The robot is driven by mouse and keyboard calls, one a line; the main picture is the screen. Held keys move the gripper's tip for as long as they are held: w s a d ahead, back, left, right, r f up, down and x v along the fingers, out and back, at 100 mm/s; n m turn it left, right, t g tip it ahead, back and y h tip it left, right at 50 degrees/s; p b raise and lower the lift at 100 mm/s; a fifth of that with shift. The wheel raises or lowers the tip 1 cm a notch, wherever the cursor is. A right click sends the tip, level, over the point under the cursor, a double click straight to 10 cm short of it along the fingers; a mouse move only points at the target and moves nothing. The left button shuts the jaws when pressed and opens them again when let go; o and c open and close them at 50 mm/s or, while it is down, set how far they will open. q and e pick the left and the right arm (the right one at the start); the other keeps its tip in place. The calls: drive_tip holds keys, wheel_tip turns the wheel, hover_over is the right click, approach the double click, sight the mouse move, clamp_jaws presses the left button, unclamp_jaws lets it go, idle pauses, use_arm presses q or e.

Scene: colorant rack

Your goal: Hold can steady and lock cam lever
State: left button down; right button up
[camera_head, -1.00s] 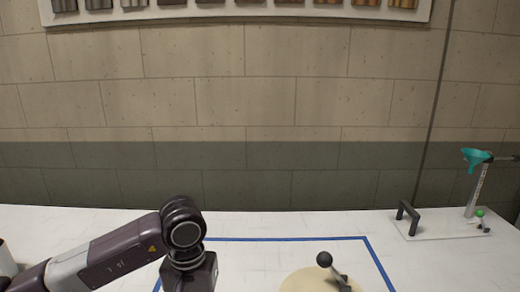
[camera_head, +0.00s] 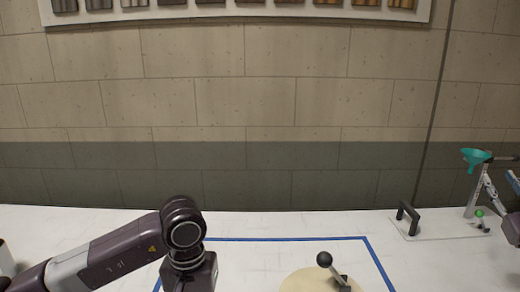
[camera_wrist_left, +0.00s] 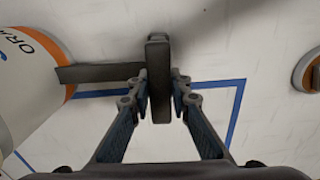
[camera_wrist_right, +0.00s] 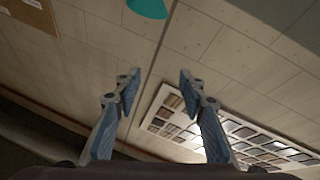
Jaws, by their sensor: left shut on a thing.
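A round beige top (camera_head: 312,281) carries a cam lever with a black ball knob (camera_head: 324,259), at the bottom edge of the head view inside the blue tape. In the left wrist view, a white and orange can (camera_wrist_left: 30,85) fills the left side, partly cut off. A dark bar (camera_wrist_left: 100,73) reaches from it to an upright dark grip (camera_wrist_left: 158,55). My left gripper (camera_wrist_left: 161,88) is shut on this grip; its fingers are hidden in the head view. My right gripper (camera_head: 490,190) is at the right edge, also in the right wrist view (camera_wrist_right: 158,85), open and empty.
Blue tape (camera_head: 290,239) marks an area on the white table (camera_head: 110,222). A clear plate with a dark handle (camera_head: 408,215) and a stand with a teal funnel (camera_head: 474,158) are at the right, near my right gripper. Another orange-rimmed round thing (camera_wrist_left: 308,72) shows at right.

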drive_tip(key=a+r+n+g+y, duration=0.2)
drive_tip(key=a+r+n+y, duration=0.45)
drive_tip(key=a, duration=0.55)
drive_tip(key=w+a+r+n+g+y, duration=0.1)
drive_tip(key=a+r+n+g+y, duration=0.2)
drive_tip(key=a+n+y, duration=0.65)
drive_tip(key=a+r+n+g+y, duration=0.2)
drive_tip(key=a+r+n+y, duration=0.5)
drive_tip(key=a, duration=0.7)
drive_tip(key=s+a+n+g+y, duration=0.2)
drive_tip(key=s+a+n+g, duration=0.2)
drive_tip(key=a+n+g, duration=0.6)
drive_tip(key=s+a+f+n+g+h, duration=0.35)
drive_tip(key=s+a+n, duration=0.25)
drive_tip(key=a, duration=0.2)
drive_tip(key=s+a+f+n+g+h, duration=0.2)
drive_tip(key=s+a+n+g+h, duration=0.3)
drive_tip(key=a, duration=0.3)
drive_tip(key=n+t+h, duration=0.3)
drive_tip(key=n+h, duration=0.5)
drive_tip(key=h, duration=0.5)
hover_over(325, 253)
wheel_tip(325, 253, down, 6)
drive_tip(key=shift+s+a+r, duration=0.1)
drive_tip(key=shift+a+r, duration=0.05)
drive_tip(key=shift+r, duration=0.05)
drive_tip(key=shift+f, duration=0.1)
drive_tip(key=shift+d+f, duration=0.2)
drive_tip(key=shift+f, duration=4.75)
